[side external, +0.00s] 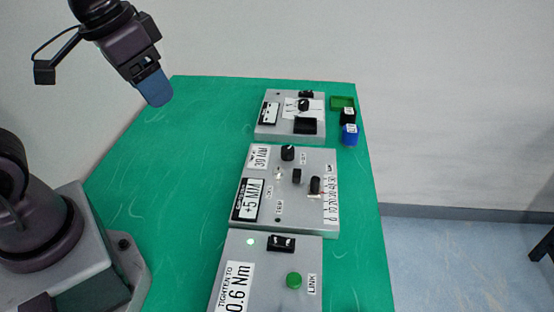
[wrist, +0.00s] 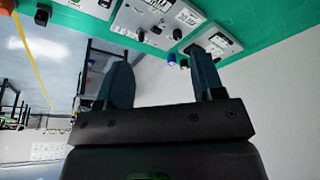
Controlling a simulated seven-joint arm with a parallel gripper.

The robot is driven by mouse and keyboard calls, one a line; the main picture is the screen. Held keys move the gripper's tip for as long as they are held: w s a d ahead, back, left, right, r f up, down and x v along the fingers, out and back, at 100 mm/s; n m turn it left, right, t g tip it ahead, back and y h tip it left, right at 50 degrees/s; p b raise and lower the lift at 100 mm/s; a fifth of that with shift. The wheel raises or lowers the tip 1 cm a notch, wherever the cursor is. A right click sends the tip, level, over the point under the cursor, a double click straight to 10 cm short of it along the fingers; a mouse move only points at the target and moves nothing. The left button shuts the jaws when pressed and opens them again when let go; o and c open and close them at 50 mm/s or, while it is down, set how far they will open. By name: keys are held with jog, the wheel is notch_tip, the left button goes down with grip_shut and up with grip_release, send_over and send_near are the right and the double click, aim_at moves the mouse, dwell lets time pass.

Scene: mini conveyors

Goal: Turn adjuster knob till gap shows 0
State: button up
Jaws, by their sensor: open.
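My gripper (side external: 157,92) is open and empty, high above the left part of the green table, apart from all the panels. Its two dark blue fingers stand apart in the wrist view (wrist: 158,57). The middle grey panel (side external: 262,225) carries a black round knob (side external: 288,153), a black slider (side external: 315,185) beside a number scale, and a display (side external: 248,200) that seems to read +5 with unclear letters. The far grey panel (side external: 262,132) has a black knob (side external: 304,105) on a marked dial and a small display (side external: 269,113). I cannot tell which knob is the gap adjuster.
The near panel (side external: 260,275) has a green button (side external: 294,280), a lit green lamp and a "0.6 Nm" label. A green tray (side external: 342,102), a black block (side external: 348,117) and a blue block (side external: 350,136) stand right of the far panel. The table's left side is clear.

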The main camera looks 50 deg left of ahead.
jog(key=w+a+f+n+g, duration=0.1)
jog(key=w+f+g, duration=0.15)
jog(key=w, duration=0.45)
jog(key=w+a+f+n+g, duration=0.1)
jog(key=w+f, duration=0.3)
jog(key=w, duration=0.3)
jog(key=n, duration=0.4)
send_over(287, 150)
jog(key=shift+f, duration=4.9)
notch_tip(287, 150, down, 12)
jog(key=shift+w+f, duration=0.1)
jog(key=shift+f, duration=0.05)
jog(key=c, duration=0.9)
